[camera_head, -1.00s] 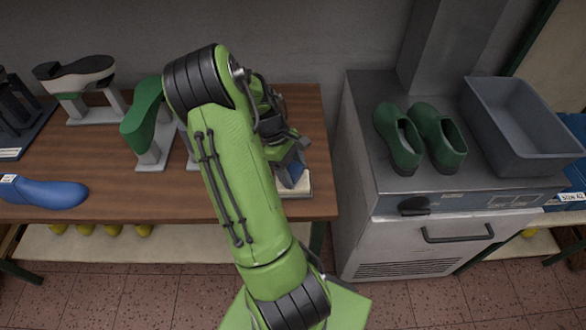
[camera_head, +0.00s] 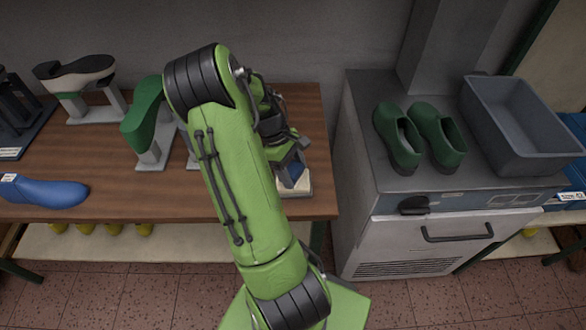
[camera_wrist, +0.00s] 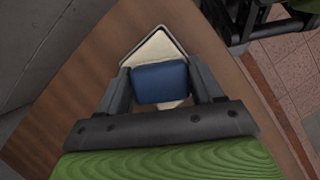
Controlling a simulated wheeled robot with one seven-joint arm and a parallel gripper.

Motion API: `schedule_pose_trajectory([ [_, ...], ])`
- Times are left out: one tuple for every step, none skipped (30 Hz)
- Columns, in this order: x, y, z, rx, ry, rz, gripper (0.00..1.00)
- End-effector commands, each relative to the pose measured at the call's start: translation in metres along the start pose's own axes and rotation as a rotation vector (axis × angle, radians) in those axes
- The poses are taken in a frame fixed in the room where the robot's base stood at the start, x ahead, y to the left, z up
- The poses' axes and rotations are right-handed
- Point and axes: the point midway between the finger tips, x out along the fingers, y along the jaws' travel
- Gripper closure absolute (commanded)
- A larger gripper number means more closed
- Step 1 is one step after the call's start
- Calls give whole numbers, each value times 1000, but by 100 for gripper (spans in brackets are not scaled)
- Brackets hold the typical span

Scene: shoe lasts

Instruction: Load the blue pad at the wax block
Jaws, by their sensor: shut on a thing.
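My gripper (camera_wrist: 160,84) is shut on the blue pad (camera_wrist: 160,82), with one finger on each side of it in the wrist view. The cream wax block (camera_wrist: 158,46) lies on a dark-edged base just beyond and below the pad. The pad overlaps the block in this view; whether they touch, I cannot tell. In the head view my arm hides most of the gripper.
The wooden table (camera_head: 100,188) holds a blue last (camera_head: 45,192), a green last (camera_head: 146,115) and a shoe on a stand (camera_head: 75,73). To the right, a metal cabinet (camera_head: 400,190) bears green clogs (camera_head: 418,138) and a grey bin (camera_head: 515,125). A gap separates table and cabinet.

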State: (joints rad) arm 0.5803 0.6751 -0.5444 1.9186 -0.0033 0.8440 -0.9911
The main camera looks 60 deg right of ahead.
Motion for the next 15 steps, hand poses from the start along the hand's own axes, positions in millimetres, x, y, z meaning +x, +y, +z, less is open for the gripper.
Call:
schedule_pose_trajectory([
  [2, -1, 0, -3, -2, -3, 58],
  [2, -1, 0, -3, -2, -4, 58],
  [2, -1, 0, -3, -2, -4, 58],
  [2, -1, 0, -3, -2, -4, 58],
  [2, -1, 0, -3, -2, -4, 58],
  [1, -1, 0, -3, -2, -4, 58],
  [-1, -1, 1, -3, -2, -4, 58],
  [-3, -1, 2, -3, -2, -4, 58],
  [-6, -1, 3, -3, -2, -4, 58],
  [-9, -1, 4, -3, -2, -4, 58],
  [-12, -1, 5, -3, -2, -4, 58],
  [-16, -1, 7, -2, -2, -3, 58],
  [-19, -1, 8, -2, -2, -3, 58],
  [-22, -1, 9, -2, -1, -3, 58],
  [-26, -1, 11, -2, -1, -3, 58],
])
